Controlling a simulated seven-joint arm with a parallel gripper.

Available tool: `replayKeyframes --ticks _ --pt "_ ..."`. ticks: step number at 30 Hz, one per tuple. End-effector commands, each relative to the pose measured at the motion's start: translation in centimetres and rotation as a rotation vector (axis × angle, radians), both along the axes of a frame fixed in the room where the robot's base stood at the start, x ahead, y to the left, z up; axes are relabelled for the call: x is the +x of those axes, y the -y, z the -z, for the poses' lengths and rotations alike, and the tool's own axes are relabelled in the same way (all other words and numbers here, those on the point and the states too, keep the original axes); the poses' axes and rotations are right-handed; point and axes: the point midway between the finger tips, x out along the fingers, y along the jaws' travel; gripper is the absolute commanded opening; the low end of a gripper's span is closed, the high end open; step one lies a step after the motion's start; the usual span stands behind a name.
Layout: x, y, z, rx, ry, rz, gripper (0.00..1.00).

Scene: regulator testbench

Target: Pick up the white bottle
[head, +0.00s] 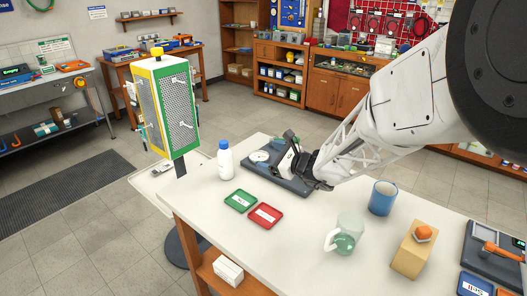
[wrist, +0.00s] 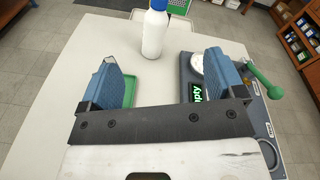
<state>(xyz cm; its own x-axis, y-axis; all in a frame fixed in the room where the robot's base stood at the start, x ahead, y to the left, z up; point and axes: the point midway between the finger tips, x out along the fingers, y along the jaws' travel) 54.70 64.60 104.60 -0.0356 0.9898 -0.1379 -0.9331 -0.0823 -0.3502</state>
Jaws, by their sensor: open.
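The white bottle (head: 226,160) with a blue cap stands upright on the white table, near its far left edge in the head view. In the wrist view the bottle (wrist: 154,32) is ahead of my gripper, between the lines of the two fingers, with its cap cut by the top edge. My gripper (wrist: 168,78) is open and empty, with blue finger pads apart. In the head view my gripper (head: 312,172) is to the right of the bottle, over the dark testbench plate, and apart from the bottle.
A green tray (head: 240,201) and a red tray (head: 265,215) lie in front of the bottle. The dark plate (head: 290,183) with a gauge is beside it. A clear jug (head: 345,236), a blue mug (head: 382,198) and a wooden block (head: 411,258) stand nearer. A perforated panel box (head: 172,105) rises left of the bottle.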

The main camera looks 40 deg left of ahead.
Motion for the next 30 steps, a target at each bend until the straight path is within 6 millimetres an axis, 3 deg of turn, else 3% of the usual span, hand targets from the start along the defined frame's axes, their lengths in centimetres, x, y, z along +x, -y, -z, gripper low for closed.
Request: replayKeyframes --ticks 1,6,12,18,30 --pt "-0.3 -2.1 1.4 0.018 -0.044 0.017 0.88" --pt "-0.7 -7.7 5.3 0.084 -0.186 0.093 0.88" --pt "-1.5 -12.0 9.1 0.135 -0.308 0.167 0.88" --pt "-1.8 -13.6 10.6 0.156 -0.355 0.198 0.88" --pt "-1.8 -13.8 10.6 0.156 -0.358 0.200 0.88"
